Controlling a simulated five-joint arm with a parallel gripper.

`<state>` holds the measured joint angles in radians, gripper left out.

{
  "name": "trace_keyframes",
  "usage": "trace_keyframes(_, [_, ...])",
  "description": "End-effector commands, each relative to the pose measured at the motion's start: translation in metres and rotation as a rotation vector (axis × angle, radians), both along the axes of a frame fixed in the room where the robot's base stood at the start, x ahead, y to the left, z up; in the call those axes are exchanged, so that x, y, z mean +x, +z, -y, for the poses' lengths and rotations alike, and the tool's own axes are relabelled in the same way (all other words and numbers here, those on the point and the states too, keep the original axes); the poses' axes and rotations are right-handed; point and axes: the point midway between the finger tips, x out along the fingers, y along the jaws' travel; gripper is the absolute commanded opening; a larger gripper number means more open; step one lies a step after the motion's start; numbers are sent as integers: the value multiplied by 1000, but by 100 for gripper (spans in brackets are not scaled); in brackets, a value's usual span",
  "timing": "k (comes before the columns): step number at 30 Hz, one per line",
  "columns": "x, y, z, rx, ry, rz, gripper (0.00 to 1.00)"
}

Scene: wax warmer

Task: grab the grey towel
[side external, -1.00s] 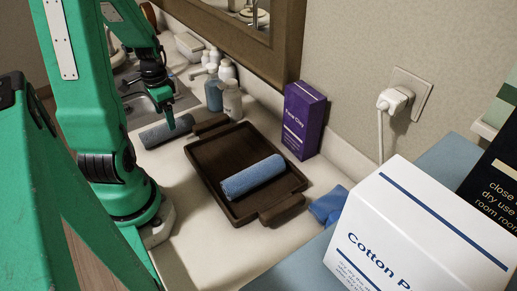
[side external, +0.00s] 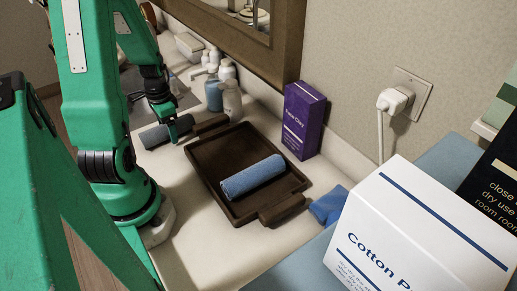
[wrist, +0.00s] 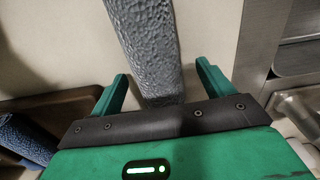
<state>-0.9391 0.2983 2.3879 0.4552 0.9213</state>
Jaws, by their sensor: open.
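The grey towel (side external: 157,136) is a rolled towel lying on the counter beyond the tray in the side view. It also shows in the wrist view (wrist: 145,45), its near end between my two green fingers. In the wrist view my gripper (wrist: 161,85) is open, with a finger apart from the towel on each side. Whether the fingers reach down to the counter is hard to tell.
A dark wooden tray (side external: 215,159) holding a blue rolled towel (side external: 252,177) is close by. Bottles (side external: 231,100), a purple box (side external: 303,120) and the wall stand behind. A metal sink (wrist: 300,40) is right of the towel in the wrist view.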

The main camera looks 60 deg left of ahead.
Motion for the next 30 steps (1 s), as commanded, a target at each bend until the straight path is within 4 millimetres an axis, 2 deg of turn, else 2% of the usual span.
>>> trace_keyframes(11, [0, 0, 0, 0, 0, 0, 80])
trace_keyframes(18, [0, 0, 0, 0, 0, 0, 33])
trace_keyframes(19, [0, 0, 0, 0, 0, 0, 29])
trace_keyframes(30, [0, 2, 0, 1, 0, 1, 29])
